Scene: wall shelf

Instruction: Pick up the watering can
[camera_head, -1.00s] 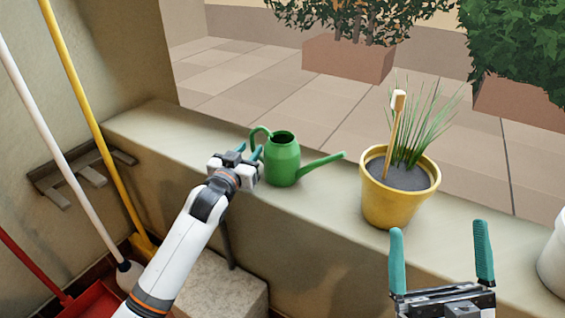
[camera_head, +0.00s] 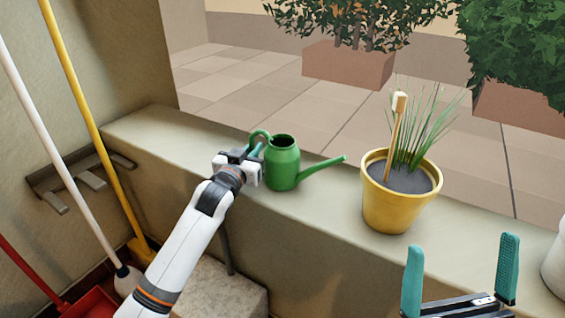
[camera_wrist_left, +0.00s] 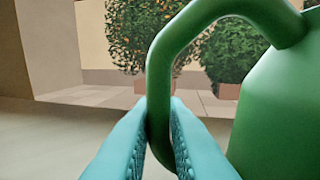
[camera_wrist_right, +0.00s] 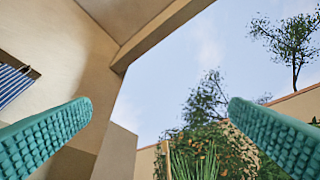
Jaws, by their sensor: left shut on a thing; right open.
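The green watering can (camera_head: 283,164) stands upright on the ledge, its spout pointing right and its handle on the left. My left gripper (camera_head: 254,152) is at the handle side. In the left wrist view its teal fingers (camera_wrist_left: 158,140) are shut on the can's handle (camera_wrist_left: 160,70), one on each side, with the can body (camera_wrist_left: 285,110) at the right. My right gripper (camera_head: 460,275) is open and empty at the lower right, in front of the ledge. Its spread fingers also show in the right wrist view (camera_wrist_right: 155,130).
A yellow pot (camera_head: 395,205) with a grassy plant and a wooden-handled tool stands right of the spout. A white pot (camera_head: 555,255) is cut off at the right edge. The ledge (camera_head: 160,130) is clear left of the can. Brooms lean at the left wall.

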